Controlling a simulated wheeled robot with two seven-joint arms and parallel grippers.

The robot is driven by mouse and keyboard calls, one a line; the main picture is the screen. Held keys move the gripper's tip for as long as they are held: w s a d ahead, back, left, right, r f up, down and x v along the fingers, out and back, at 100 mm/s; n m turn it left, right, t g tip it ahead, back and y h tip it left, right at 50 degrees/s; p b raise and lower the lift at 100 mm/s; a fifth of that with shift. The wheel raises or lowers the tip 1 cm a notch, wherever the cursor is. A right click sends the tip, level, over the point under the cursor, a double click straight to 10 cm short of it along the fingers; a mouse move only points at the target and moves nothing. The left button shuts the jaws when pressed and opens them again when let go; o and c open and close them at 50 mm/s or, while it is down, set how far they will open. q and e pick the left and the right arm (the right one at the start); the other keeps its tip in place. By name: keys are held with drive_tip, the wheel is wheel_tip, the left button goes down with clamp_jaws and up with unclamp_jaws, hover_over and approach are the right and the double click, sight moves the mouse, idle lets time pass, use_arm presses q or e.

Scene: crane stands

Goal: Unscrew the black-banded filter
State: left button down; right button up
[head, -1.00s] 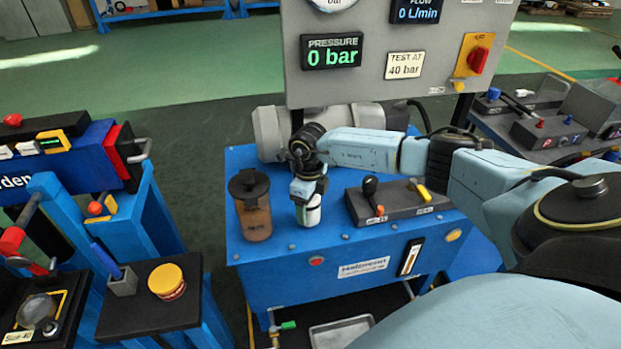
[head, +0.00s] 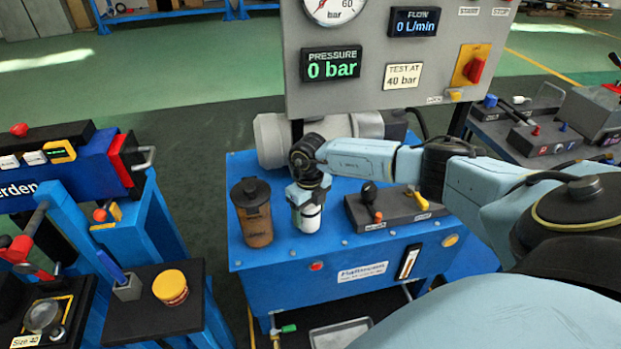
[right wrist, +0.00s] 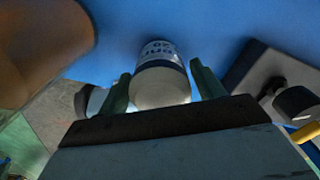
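A white filter canister (head: 307,218) with a dark band near its top stands upright on the blue test bench (head: 335,255). My right gripper (head: 306,196) points down over it from above. In the right wrist view the canister (right wrist: 160,82) sits between the two green fingers of the gripper (right wrist: 161,80), with a narrow gap seeming to show on each side. Part of the canister's upper end is hidden by the gripper in the head view. My left gripper is not in view.
A brown container with a black lid (head: 252,212) stands close left of the canister. A lever box (head: 395,208) stands to its right. The gauge panel (head: 390,60) rises behind, reading 0 bar. A yellow-topped jar (head: 170,288) sits on a black shelf at left.

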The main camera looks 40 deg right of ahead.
drive_tip(key=c, duration=0.9)
drive_tip(key=shift+r, duration=0.15)
drive_tip(key=shift+n+b, duration=0.3)
drive_tip(key=shift+n, duration=0.6)
drive_tip(key=shift+n+b, duration=0.4)
drive_tip(key=shift+n, duration=1.3)
